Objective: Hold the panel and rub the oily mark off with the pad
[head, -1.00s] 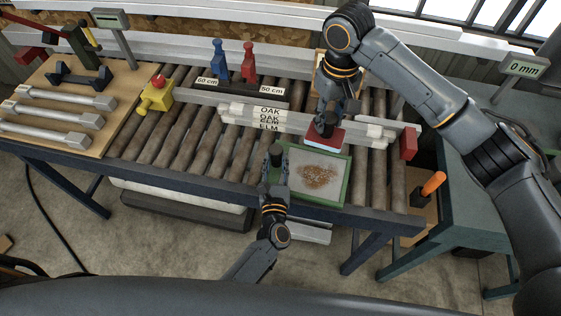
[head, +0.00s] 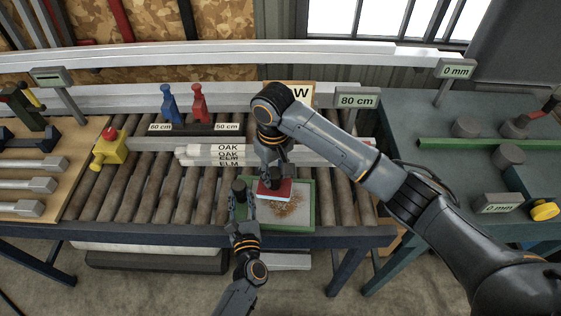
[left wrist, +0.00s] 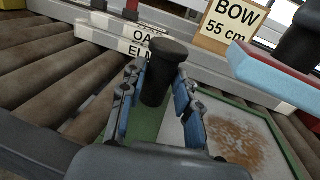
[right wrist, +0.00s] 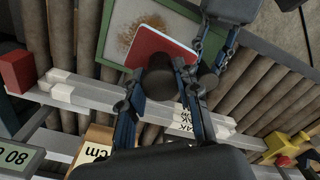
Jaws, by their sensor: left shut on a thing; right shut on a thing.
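The panel (head: 303,222) is a pale plate in a green frame, lying on the roller conveyor. A speckled brown oily mark (head: 290,208) is on its middle; it also shows in the left wrist view (left wrist: 236,140). My left gripper (head: 240,198) is shut on a dark round knob (left wrist: 166,72) at the panel's left side. My right gripper (head: 272,172) is shut on the dark handle of the pad (head: 275,189), which is red on top and pale blue below. The pad is over the panel's far part and hides some of the mark in the head view. I cannot tell if it touches.
White bars labelled OAK and ELM (head: 230,157) lie across the rollers behind the panel. A yellow block with a red knob (head: 109,148) and blue and red clamps (head: 170,104) stand to the left. A teal bench (head: 430,190) is at right.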

